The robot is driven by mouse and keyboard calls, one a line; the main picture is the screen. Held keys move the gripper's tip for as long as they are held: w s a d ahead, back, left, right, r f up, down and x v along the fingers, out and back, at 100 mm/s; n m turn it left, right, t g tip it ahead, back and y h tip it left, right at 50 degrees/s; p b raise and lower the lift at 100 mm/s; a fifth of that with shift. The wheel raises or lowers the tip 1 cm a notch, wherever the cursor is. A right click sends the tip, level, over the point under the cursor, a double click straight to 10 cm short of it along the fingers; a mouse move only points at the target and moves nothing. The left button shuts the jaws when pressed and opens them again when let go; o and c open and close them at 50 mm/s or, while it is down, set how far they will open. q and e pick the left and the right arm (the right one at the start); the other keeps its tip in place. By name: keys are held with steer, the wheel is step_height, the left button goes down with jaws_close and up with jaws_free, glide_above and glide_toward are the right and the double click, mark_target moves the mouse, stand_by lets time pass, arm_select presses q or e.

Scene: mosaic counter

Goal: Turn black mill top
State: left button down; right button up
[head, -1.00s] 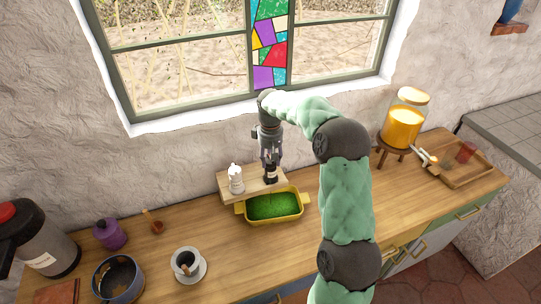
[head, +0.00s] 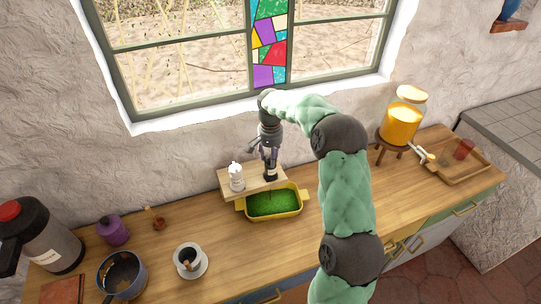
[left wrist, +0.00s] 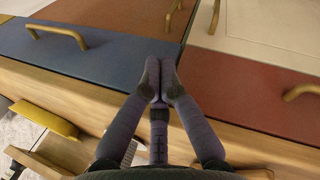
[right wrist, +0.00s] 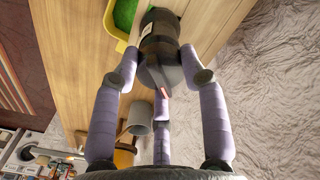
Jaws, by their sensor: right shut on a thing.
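The black mill (head: 270,175) stands upright on a small wooden riser (head: 254,184) at the back of the counter. My right gripper (head: 270,158) reaches down from above and is shut around the top of the black mill. In the right wrist view, the dark mill (right wrist: 157,40) sits between the fingers, partly hidden by them. A white mill (head: 236,180) stands on the riser just to the left, apart from the gripper. My left gripper (left wrist: 160,72) shows only in its wrist view; its fingertips are together with nothing seen between them, above drawer fronts.
A yellow dish with green contents (head: 300,197) sits right in front of the riser. A cup on a saucer (head: 203,269), blue pot (head: 121,265), purple jar (head: 114,233) and flask (head: 50,245) stand left. An orange-filled jar (head: 402,125) stands right.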

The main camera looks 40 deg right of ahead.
steer(key=m, duration=0.4)
steer(key=shift+m, duration=0.3)
stand_by(0.3)
steer(key=o, duration=1.2)
steer(key=shift+c, duration=0.2)
step_height(320, 180, up, 12)
